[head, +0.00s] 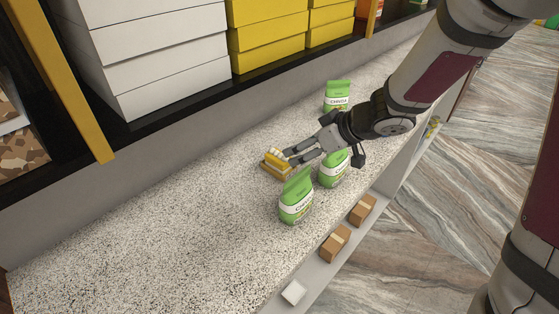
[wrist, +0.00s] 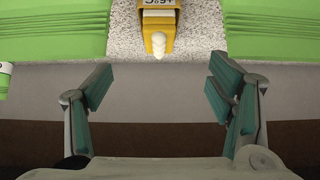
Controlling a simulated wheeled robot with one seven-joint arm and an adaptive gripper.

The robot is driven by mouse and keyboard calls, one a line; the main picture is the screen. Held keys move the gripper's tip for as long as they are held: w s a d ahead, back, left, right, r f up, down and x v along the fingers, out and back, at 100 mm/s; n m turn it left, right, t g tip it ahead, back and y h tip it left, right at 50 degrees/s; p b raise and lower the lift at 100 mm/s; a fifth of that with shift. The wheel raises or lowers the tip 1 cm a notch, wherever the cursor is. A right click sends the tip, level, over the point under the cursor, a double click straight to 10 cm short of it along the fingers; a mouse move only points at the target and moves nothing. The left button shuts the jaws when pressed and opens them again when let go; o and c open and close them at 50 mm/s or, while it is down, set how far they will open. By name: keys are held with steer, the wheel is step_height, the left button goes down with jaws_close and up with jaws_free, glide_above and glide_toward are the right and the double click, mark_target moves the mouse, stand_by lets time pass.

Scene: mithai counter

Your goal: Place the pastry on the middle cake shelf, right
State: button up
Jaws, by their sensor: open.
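A small yellow item with white blobs on top (head: 273,156), possibly the pastry, sits on a brown base (head: 275,171) on the speckled counter. In the wrist view a yellow item with dark print and a white blob (wrist: 158,42) shows at the top centre, beyond the fingertips and between two green bags. My gripper (head: 290,158) reaches in low from the right, close beside the yellow item; whether it touches cannot be told. In the wrist view my gripper (wrist: 160,88) has its fingers wide apart with nothing between them. I cannot tell which surface is the middle cake shelf.
Green bags stand on the counter (head: 150,230): one in front (head: 296,198), one partly behind my gripper (head: 333,168), one farther back (head: 337,96). White boxes (head: 150,50) and yellow boxes (head: 268,40) fill a dark shelf behind. Brown boxes (head: 335,243) sit on a lower ledge. The counter's left is clear.

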mark_target(280, 157)
steer(key=b+x, duration=0.4)
steer(key=x, duration=0.9)
steer(key=shift+w+d, duration=0.1)
steer(key=shift+r, duration=0.1)
steer(key=c, duration=1.5)
steer(key=shift+r, duration=0.1)
